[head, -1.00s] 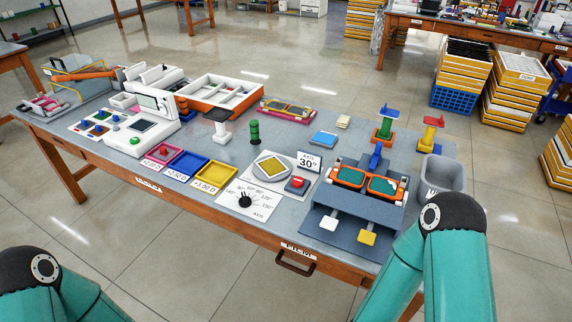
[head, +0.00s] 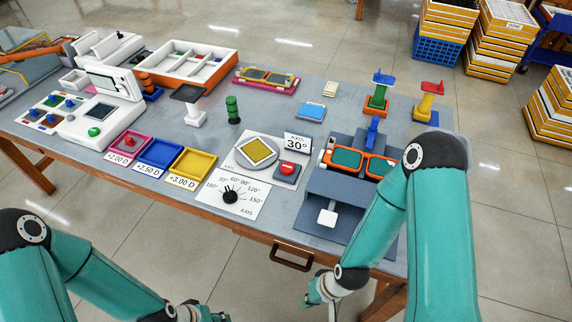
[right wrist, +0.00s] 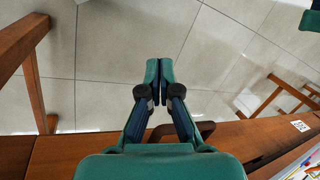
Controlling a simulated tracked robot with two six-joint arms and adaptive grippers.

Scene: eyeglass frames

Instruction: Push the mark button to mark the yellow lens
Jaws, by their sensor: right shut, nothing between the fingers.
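The yellow lens (head: 258,150) lies on a round grey plate (head: 240,160) on the table. The red button (head: 288,168) sits on a dark square base just right of the plate. The black axis dial (head: 230,196) is in front of the plate, and a sign reading AXIS 30° (head: 296,143) stands behind the button. My right gripper (head: 318,294) is in front of the table's front edge, well short of the button. In the right wrist view its fingers (right wrist: 159,82) are together and empty. My left gripper (head: 198,313) is at the bottom edge, mostly cut off.
Yellow (head: 193,164), blue (head: 158,154) and pink (head: 128,146) trays lie left of the plate. A blue-grey stand (head: 330,187) with orange eyeglass frames (head: 360,162) is on the right, partly behind my right arm. A drawer handle (head: 290,262) sticks out from the table's front.

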